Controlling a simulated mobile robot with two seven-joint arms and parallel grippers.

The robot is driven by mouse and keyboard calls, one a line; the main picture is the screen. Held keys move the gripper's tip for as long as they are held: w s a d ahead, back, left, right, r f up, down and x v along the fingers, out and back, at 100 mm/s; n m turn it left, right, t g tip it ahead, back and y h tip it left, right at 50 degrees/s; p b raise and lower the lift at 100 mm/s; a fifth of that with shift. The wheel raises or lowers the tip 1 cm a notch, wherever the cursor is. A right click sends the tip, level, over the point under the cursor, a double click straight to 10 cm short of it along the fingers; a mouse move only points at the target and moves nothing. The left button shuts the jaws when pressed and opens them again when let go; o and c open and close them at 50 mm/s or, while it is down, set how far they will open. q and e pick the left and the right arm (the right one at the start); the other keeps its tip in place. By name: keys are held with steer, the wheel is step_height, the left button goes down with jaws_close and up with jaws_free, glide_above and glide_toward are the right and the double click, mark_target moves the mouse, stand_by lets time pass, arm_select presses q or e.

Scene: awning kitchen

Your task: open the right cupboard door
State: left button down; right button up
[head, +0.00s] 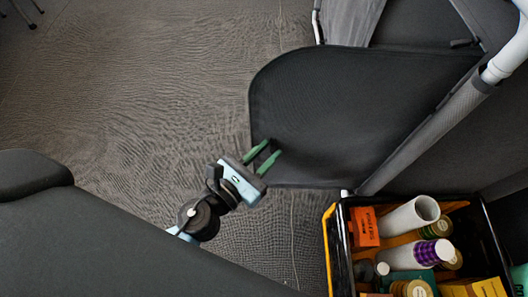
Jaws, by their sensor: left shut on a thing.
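A dark fabric panel with rounded corners, which appears to be the cupboard door (340,105), extends leftward from the grey cloth-and-pole frame (425,140) over the floor. My left gripper (262,157) has green fingers and reaches up from the lower left. Its fingers are shut on the panel's left edge, near the lower corner. The fingers hide a small part of that edge. The panel's hinge line and the inside of the cupboard cannot be made out clearly. My right gripper is not in view.
A black and orange crate (335,247) with several jars, tubes and boxes stands at the lower right, below the panel. A pale pole (508,57) crosses the upper right. The brown-grey floor (150,90) to the left of the panel is clear.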

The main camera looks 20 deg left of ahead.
arm_select(q)
steer(key=shift+s+d+h, duration=0.15)
steer(key=shift+d+h, duration=0.05)
steer(key=shift+d, duration=0.35)
steer(key=shift+s+d+h, duration=0.15)
steer(key=shift+d+h, duration=0.05)
steer(key=shift+d, duration=0.3)
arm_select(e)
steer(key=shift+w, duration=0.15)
arm_select(q)
steer(key=c, duration=1.6)
jaws_free()
steer(key=shift+o, duration=0.6)
steer(key=shift+d+m, duration=0.15)
steer(key=shift+m, duration=0.15)
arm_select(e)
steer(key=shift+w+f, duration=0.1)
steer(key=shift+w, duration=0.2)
arm_select(q)
steer(key=a+b+v, duration=0.1)
steer(key=b+v, duration=0.2)
steer(key=v, duration=0.4)
steer(key=shift+s+a+y, duration=0.15)
steer(key=shift+a+y, duration=0.05)
steer(key=shift+y, duration=0.1)
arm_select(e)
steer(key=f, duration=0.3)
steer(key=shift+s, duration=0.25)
